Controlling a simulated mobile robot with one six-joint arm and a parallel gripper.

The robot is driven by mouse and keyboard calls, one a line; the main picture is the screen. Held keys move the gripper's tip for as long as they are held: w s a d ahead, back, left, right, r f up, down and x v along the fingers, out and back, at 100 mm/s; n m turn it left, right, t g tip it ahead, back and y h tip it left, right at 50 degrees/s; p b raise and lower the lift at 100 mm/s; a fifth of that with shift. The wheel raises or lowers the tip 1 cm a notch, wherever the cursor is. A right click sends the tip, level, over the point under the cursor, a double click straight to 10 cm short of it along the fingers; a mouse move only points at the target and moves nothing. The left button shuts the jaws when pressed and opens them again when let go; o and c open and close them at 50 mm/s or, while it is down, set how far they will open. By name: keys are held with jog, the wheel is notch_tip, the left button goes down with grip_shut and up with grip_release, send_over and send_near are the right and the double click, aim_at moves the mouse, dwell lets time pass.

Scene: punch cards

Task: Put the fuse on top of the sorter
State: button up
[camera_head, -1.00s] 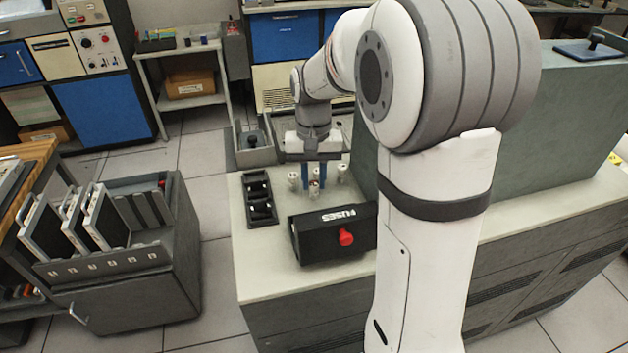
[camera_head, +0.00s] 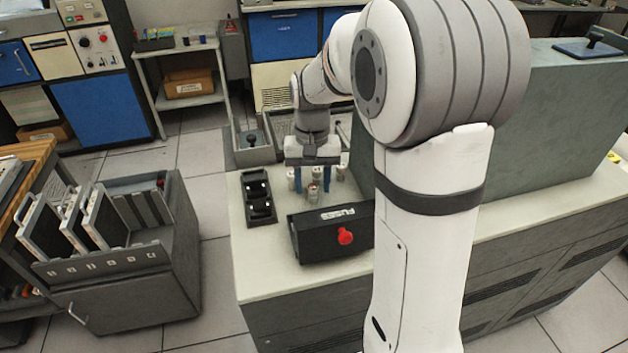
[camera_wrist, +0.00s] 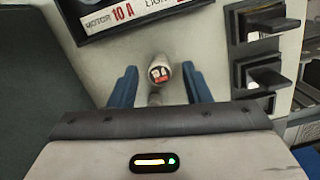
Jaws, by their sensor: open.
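A black FUSES box (camera_head: 318,245) with a red knob sits in front of the fuses. A black slotted holder (camera_head: 259,214) lies to their left. The countertop's front left is clear.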

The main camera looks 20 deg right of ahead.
notch_tip(320, 180, up, 12)
jog(key=w, duration=0.1)
jog(key=shift+w+d, duration=0.15)
jog(key=shift+w, duration=0.05)
dwell(0.4)
